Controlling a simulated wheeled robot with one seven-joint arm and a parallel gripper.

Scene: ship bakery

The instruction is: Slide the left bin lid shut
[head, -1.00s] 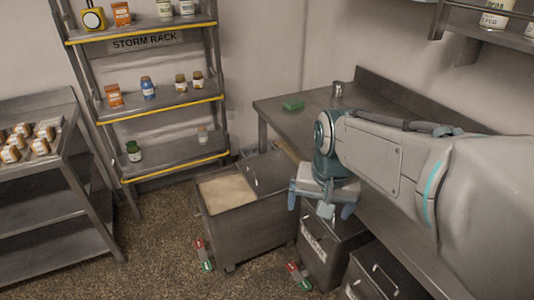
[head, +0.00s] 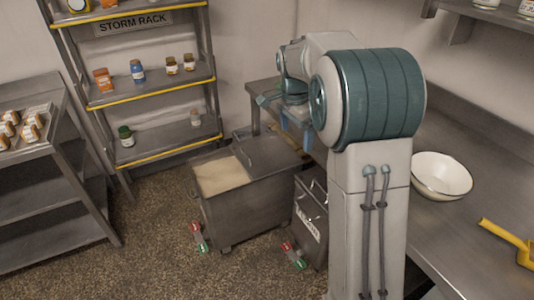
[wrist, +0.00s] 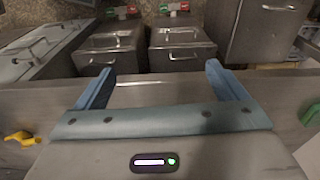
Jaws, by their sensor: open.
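The left bin (head: 245,207) is a grey metal floor bin on wheels. Its lid (head: 268,151) covers the right part of the top; pale flour (head: 220,175) shows in the open left part. My gripper (head: 296,136) is above the counter's left end, behind and right of the bin lid, apart from it. In the wrist view my gripper (wrist: 160,75) is open, with two blue fingers spread and nothing between them. A part of the left bin (wrist: 262,35) shows at the upper right there. My arm hides part of the counter in the head view.
A smaller labelled bin (head: 310,222) stands right of the left bin, under the counter (head: 447,227). A white bowl (head: 441,178) and a yellow scoop (head: 512,240) sit on the counter. The storm rack (head: 155,92) stands behind at left. The floor in front is clear.

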